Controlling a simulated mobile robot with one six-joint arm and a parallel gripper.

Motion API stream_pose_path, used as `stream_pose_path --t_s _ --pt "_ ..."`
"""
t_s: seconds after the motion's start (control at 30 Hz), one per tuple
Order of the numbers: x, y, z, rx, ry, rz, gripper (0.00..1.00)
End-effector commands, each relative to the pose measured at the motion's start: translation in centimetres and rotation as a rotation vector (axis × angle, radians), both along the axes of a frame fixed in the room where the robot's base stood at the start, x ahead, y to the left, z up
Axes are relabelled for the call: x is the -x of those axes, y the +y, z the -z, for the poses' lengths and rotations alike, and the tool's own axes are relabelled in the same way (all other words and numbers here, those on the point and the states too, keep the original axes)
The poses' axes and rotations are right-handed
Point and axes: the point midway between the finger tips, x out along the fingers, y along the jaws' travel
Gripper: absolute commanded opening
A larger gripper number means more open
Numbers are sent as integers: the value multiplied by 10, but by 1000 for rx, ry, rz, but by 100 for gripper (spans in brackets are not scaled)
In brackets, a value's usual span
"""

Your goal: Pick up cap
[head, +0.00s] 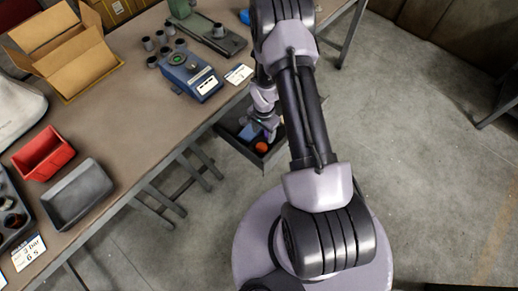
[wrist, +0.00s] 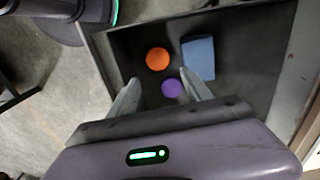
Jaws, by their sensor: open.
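An orange round cap-like piece (wrist: 157,59) and a purple round one (wrist: 172,88) lie in a dark open bin (wrist: 125,40). I cannot tell which of them is the cap. My gripper (wrist: 159,76) is open and empty, pointing down at the bin. Its fingertips appear on either side of the round pieces, with the purple one between the fingers. I cannot tell how high the fingers are above them.
A blue block (wrist: 198,58) lies in the bin, right of the orange piece, close to the right finger. The bin walls surround the fingers. The table (head: 130,125) carries a blue device (head: 190,75), a red tray (head: 43,153), a grey tray (head: 78,193) and a cardboard box (head: 75,60).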

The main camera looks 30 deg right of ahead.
Motion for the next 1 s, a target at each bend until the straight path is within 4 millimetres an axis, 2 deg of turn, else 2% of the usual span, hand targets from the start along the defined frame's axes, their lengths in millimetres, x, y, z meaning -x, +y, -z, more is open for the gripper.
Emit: stream_pose_path --t_s 0.03,0.1,0.33,0.5,0.57,0.73,0.77,1.0 --pt "1 1 17 -1 1 -1 58" --pt "0 1 30 -1 1 0 58" --pt "2 2 52 -1 1 -1 58" --pt "6 5 87 -1 1 -1 58" --pt "6 5 93 -1 0 -1 58" --pt "5 5 90 -1 -1 -1 58" --pt "5 5 90 -1 -1 -1 54" --pt "5 5 90 -1 0 -1 9"
